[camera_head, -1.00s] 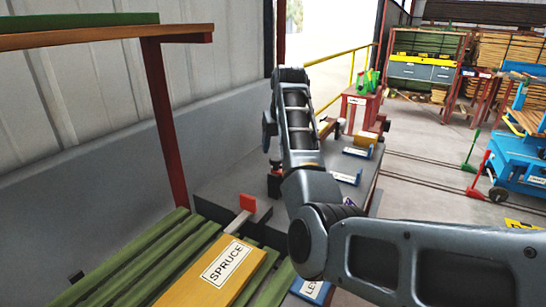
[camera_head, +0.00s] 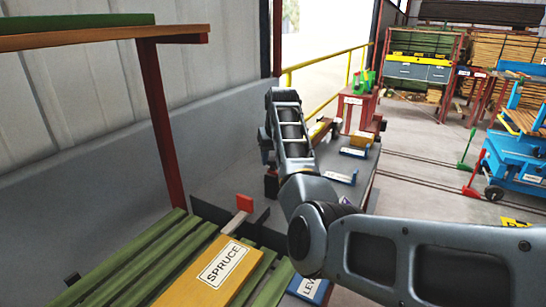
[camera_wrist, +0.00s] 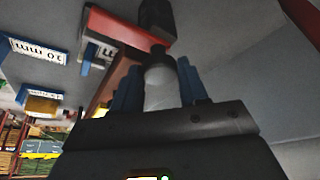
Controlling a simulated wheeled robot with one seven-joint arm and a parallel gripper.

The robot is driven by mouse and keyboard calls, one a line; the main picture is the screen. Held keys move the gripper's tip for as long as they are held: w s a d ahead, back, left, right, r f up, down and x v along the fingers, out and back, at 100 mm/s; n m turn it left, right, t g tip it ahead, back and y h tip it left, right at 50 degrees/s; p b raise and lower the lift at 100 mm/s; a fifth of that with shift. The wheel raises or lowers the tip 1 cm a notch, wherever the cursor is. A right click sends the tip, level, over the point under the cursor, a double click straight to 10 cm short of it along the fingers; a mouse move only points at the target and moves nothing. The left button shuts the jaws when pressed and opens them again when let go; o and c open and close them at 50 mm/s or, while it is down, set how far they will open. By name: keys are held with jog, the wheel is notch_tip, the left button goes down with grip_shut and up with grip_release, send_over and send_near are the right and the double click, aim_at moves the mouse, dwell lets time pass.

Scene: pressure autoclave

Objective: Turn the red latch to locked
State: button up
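In the wrist view my gripper (camera_wrist: 158,72) shows two blue fingers, one on each side of a grey cylinder with a dark top. I cannot tell whether they touch it. A red bar (camera_wrist: 118,28) lies just beyond the fingers, up and to the left, with a black cylinder (camera_wrist: 157,14) at its right end. In the head view a red block (camera_head: 245,202) sits on a grey-brown bar at the bench's near edge, left of my arm. I cannot tell which red part is the latch. My gripper's fingers are hidden behind my wrist in the head view.
The grey bench (camera_head: 225,185) carries blue labelled holders (camera_head: 340,177) to the right of my arm. A yellow board marked SPRUCE (camera_head: 200,282) lies on green slats in front. A red post (camera_head: 163,125) stands at left; a blue cart (camera_head: 518,160) is far right.

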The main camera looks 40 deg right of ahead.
grip_shut()
